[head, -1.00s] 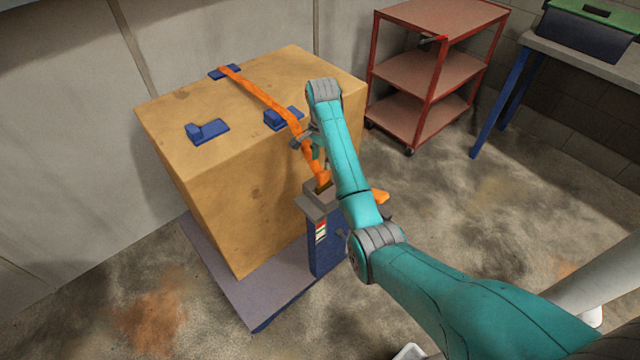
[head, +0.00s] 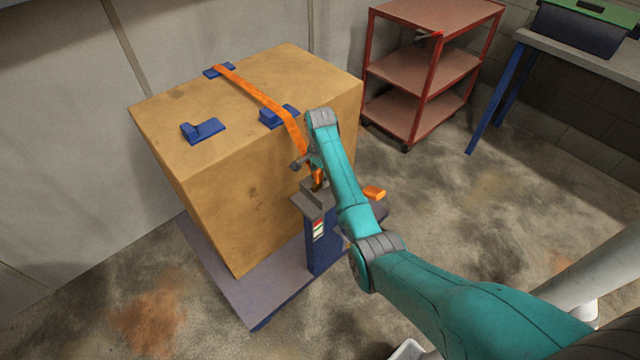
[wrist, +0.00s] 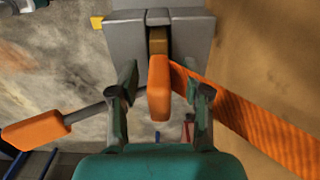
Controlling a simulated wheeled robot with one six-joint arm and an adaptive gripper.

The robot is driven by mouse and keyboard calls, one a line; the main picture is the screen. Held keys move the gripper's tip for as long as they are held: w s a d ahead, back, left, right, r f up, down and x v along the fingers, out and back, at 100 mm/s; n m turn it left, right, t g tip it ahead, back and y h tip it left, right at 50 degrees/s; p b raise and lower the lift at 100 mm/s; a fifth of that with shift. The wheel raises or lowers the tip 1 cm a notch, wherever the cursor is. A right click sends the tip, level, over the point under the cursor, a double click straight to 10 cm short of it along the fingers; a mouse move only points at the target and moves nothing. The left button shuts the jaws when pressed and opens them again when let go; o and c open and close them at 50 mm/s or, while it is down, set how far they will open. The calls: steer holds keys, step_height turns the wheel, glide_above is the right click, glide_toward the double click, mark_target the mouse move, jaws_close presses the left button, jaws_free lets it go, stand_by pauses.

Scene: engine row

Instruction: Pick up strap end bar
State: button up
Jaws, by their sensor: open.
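The strap end bar (wrist: 159,88) is a short orange bar in the middle of the wrist view. Its far end meets a brown-yellow piece in the slot of a grey bracket (wrist: 184,40). The orange strap (wrist: 250,118) runs from beside the bar to the right; in the head view the strap (head: 262,92) crosses the top of a large tan crate. My gripper (wrist: 163,92) is open, with one finger on each side of the bar and a visible gap to both. In the head view my arm partly hides the gripper and bar.
The bracket tops a blue post (head: 322,245) beside the crate (head: 215,185). An orange-handled lever (wrist: 36,132) lies left of my gripper in the wrist view. Blue blocks (head: 203,132) sit on the crate. A red cart (head: 425,70) stands behind to the right.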

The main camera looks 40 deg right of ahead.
steer(key=shift+c, duration=0.3)
jaws_close()
